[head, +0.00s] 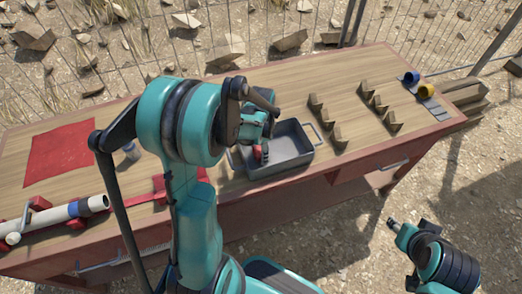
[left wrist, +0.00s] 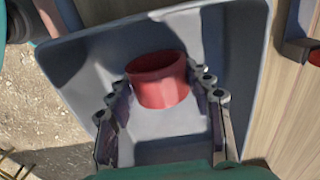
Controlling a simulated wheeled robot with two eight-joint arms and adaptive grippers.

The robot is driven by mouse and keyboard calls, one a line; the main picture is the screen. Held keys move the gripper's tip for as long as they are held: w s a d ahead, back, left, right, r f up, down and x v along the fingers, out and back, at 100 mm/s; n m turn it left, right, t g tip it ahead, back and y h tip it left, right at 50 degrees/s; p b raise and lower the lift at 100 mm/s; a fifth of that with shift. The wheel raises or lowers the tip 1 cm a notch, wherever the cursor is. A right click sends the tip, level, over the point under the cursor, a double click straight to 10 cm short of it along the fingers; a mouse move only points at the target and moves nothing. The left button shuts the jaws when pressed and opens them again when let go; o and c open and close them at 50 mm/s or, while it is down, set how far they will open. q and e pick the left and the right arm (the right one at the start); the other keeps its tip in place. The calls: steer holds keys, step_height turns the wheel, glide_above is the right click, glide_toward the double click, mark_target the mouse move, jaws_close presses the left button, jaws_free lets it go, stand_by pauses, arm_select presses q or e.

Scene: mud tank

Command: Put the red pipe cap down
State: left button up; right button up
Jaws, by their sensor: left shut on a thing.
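The red pipe cap (left wrist: 160,84) shows in the left wrist view between the fingertips of my left gripper (left wrist: 163,92), which is shut on it. The grey tray (left wrist: 243,48) lies beneath and around it in that view. In the head view my left gripper (head: 259,150) is over the left part of the grey tray (head: 291,160), with a bit of the red cap showing. Whether the cap touches the tray floor cannot be told. My right arm is at the lower right of the head view, off the table; its gripper (head: 398,226) is small and unclear.
The wooden table (head: 230,190) also holds a red cloth (head: 58,152), a white pipe (head: 65,215) on red supports, two notched wooden racks (head: 325,123), and blue and yellow rings (head: 411,77) at the far right. My left arm hides the table's middle.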

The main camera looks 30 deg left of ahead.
arm_select(q)
steer(key=o, duration=0.9)
steer(key=shift+o, duration=0.2)
steer(key=shift+r+p, duration=0.55)
steer(key=shift+r, duration=0.05)
step_height(320, 180, up, 11)
steer(key=p, duration=0.4)
steer(key=s+d+r+n+t, duration=0.7)
steer(key=s+d+n, duration=0.1)
steer(key=s+d, duration=0.2)
steer(key=shift+s+d+r, duration=0.3)
steer(key=shift+s+r, duration=0.1)
steer(key=shift+s, duration=0.15)
